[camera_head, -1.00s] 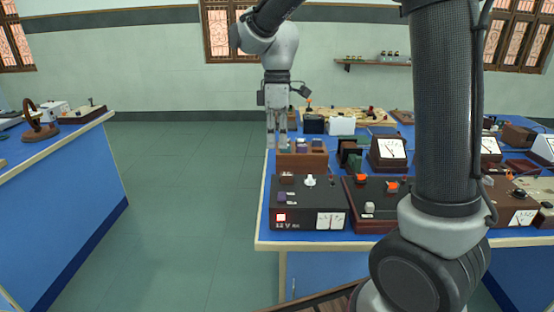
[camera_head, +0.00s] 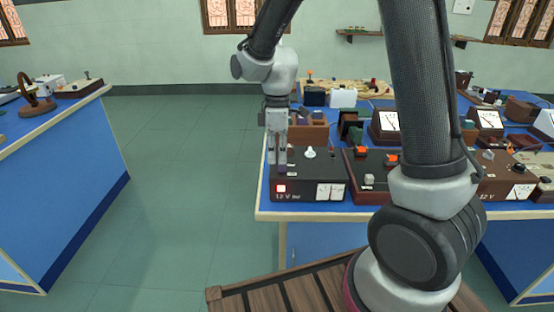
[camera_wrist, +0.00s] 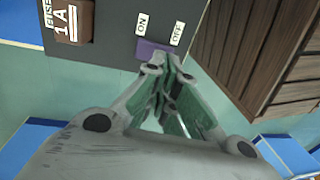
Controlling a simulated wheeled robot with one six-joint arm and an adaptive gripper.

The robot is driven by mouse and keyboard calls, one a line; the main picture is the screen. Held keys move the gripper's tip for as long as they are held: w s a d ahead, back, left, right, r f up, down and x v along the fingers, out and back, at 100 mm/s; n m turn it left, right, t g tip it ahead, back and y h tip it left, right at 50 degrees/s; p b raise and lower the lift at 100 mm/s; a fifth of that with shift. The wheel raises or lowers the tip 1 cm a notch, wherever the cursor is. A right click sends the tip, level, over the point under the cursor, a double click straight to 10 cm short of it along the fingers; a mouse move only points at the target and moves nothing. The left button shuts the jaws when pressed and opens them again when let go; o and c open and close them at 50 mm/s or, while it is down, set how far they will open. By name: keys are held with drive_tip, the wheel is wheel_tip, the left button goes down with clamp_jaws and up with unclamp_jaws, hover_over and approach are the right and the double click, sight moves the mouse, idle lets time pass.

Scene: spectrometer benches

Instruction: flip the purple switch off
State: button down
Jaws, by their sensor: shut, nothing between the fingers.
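The purple switch (camera_wrist: 152,49) sits on the dark face of the 12 V power box (camera_head: 310,190), between an ON label (camera_wrist: 143,22) and an OFF label (camera_wrist: 177,33) in the wrist view. In the head view only a bit of the switch shows below my fingers. My gripper (camera_wrist: 166,72) is shut and empty, its fingertips right at the switch's edge. I cannot tell whether they touch it. In the head view my gripper (camera_head: 277,161) points down over the left part of the box.
A brown fuse block marked 1 A (camera_wrist: 70,22) is beside the switch. A dark red box with orange knobs (camera_head: 375,185) stands close right of the power box. Meters and other instruments fill the blue bench behind. The floor (camera_head: 180,200) left of the bench is clear.

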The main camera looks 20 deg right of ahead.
drive_tip(key=shift+s+f, duration=0.1)
drive_tip(key=shift+f, duration=0.6)
drive_tip(key=shift+s+f, duration=0.15)
drive_tip(key=shift+f, duration=0.15)
drive_tip(key=shift+w+d+r, duration=0.15)
drive_tip(key=shift+w, duration=0.65)
wheel_tip(320, 180, up, 14)
drive_tip(key=s, duration=0.1)
drive_tip(key=shift+s+a, duration=0.15)
drive_tip(key=shift+a, duration=0.05)
